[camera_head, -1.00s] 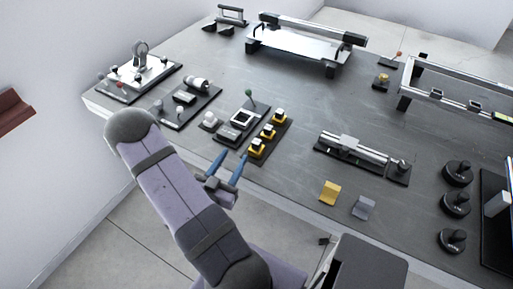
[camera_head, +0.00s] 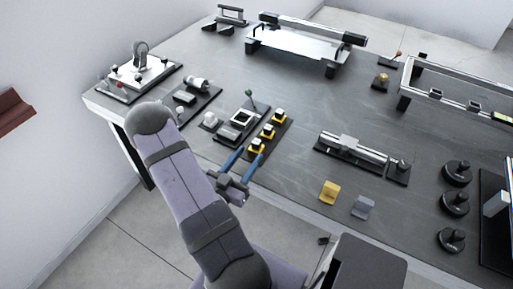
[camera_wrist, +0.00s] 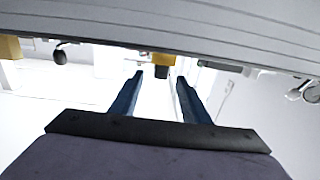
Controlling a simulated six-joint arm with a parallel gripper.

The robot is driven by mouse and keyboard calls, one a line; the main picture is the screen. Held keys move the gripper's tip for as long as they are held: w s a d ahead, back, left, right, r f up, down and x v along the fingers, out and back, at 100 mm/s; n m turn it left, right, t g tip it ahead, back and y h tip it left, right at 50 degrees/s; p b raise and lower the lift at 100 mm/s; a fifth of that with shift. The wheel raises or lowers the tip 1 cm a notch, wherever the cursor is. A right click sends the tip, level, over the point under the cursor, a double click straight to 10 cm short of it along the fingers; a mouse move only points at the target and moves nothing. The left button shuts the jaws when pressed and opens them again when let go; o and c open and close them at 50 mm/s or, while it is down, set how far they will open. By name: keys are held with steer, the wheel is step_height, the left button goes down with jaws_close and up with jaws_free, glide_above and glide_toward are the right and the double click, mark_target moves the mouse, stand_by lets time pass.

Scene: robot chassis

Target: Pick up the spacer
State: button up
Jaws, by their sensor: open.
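My gripper (camera_head: 250,155) has two blue fingers spread apart with nothing between them. In the head view it is at the table's front edge, close to a dark strip with a row of yellow blocks (camera_head: 257,146) with black and white tops. The fingers also show in the wrist view (camera_wrist: 160,77), with a yellow part (camera_wrist: 162,60) beyond them, roughly between the tips. I cannot tell for sure which part is the spacer. A yellow bracket (camera_head: 329,191) and a grey bracket (camera_head: 363,207) stand apart from the gripper, to its right, near the front edge.
Beside the yellow blocks are a dark plate with a square part (camera_head: 243,116) and a green-topped lever (camera_head: 249,93). A slide unit (camera_head: 355,150) and several black knobs (camera_head: 455,203) stand to the right. The table's (camera_head: 300,110) middle is mostly clear.

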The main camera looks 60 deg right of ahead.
mark_target(254, 146)
steer(key=shift+w+d+f+p, duration=0.15)
steer(key=shift+d+p, duration=0.55)
steer(key=shift+d, duration=1.7)
jaws_close()
step_height(254, 146, up, 10)
